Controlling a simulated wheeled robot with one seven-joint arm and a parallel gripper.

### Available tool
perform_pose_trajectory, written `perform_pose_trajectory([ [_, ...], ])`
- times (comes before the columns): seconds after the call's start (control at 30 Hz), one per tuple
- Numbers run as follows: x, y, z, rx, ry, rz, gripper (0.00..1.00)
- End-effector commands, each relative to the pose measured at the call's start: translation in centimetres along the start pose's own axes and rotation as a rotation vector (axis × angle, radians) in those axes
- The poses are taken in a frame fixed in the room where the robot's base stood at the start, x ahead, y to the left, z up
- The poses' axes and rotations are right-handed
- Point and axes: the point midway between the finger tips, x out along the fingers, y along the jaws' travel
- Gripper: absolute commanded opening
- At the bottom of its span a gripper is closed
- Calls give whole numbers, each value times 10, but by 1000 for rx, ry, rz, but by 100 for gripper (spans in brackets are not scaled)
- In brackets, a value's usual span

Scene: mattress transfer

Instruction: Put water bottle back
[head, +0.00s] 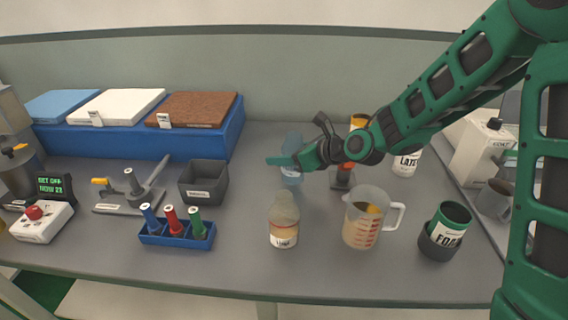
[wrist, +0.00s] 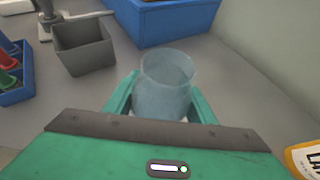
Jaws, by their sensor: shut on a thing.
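The water bottle (head: 291,176) is a clear, bluish container near the middle of the grey table in the head view. My gripper (head: 284,161) is around it from the right. In the wrist view the bottle (wrist: 165,75) stands between the two green fingers of my gripper (wrist: 164,97), one on each side. Its round open-looking top faces the camera. The bottle looks about upright. I cannot tell whether its base touches the table.
A labelled bottle (head: 284,222) and a measuring jug (head: 364,222) stand in front. A dark grey bin (head: 204,184) is left of the water bottle. A blue stand (head: 140,142) with sample slabs is at the back left. A green cup (head: 445,232) stands at right.

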Motion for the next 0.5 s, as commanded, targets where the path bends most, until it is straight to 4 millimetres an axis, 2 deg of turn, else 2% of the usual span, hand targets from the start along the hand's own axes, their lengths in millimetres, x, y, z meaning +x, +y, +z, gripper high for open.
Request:
perform_pose_trajectory([
  [0.1,9,1,-17,3,3,2,17],
  [0.2,13,1,-25,2,3,1,17],
  [0.5,14,1,-25,0,1,0,17],
])
